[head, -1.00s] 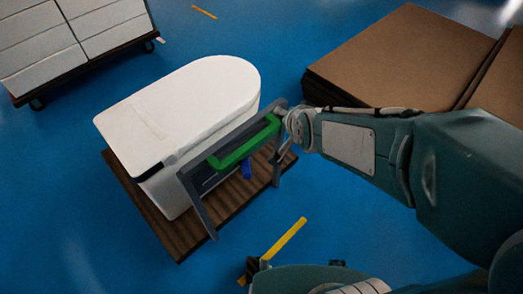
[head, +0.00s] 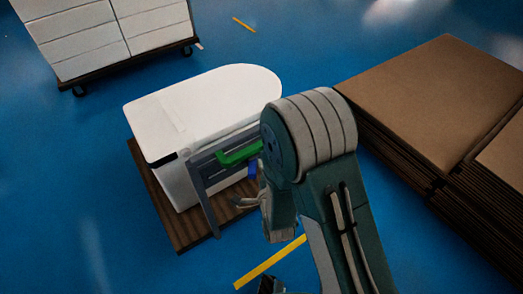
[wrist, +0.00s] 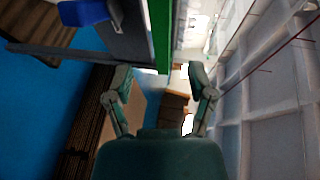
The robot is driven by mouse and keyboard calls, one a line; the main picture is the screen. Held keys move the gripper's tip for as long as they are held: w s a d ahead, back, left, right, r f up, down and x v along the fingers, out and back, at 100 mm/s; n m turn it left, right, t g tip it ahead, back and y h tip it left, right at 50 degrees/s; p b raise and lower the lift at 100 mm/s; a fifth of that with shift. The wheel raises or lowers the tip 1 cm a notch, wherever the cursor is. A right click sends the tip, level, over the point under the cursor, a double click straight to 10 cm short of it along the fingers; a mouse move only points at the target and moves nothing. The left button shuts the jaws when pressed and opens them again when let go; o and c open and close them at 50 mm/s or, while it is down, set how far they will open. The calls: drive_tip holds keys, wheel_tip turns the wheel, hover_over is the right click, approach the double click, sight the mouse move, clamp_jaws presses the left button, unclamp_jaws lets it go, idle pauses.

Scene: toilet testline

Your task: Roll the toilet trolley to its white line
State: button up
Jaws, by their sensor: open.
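The toilet trolley has a brown ribbed wooden base (head: 165,205) carrying a white toilet (head: 205,95). A grey frame (head: 205,205) with a green handle bar (head: 238,155) stands on its near right side, with a blue piece (head: 252,170) below the bar. My gripper (head: 250,203) is beside the frame, below the green bar, partly hidden by my arm. In the wrist view my gripper (wrist: 162,82) is open and empty, with the green bar (wrist: 161,35) beyond its fingertips. My arm hides the frame's right end. I cannot make out a white line.
Stacked brown boards (head: 430,100) stand on the right. A wheeled cart with white boxes (head: 105,35) is at the upper left. Yellow floor strips (head: 270,262) lie in front of the trolley and far behind it (head: 243,24). Blue floor is clear at the left.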

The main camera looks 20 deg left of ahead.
sight(257, 151)
drive_tip(key=x, duration=1)
drive_tip(key=shift+w+a, duration=0.15)
drive_tip(key=shift+w, duration=0.25)
clamp_jaws()
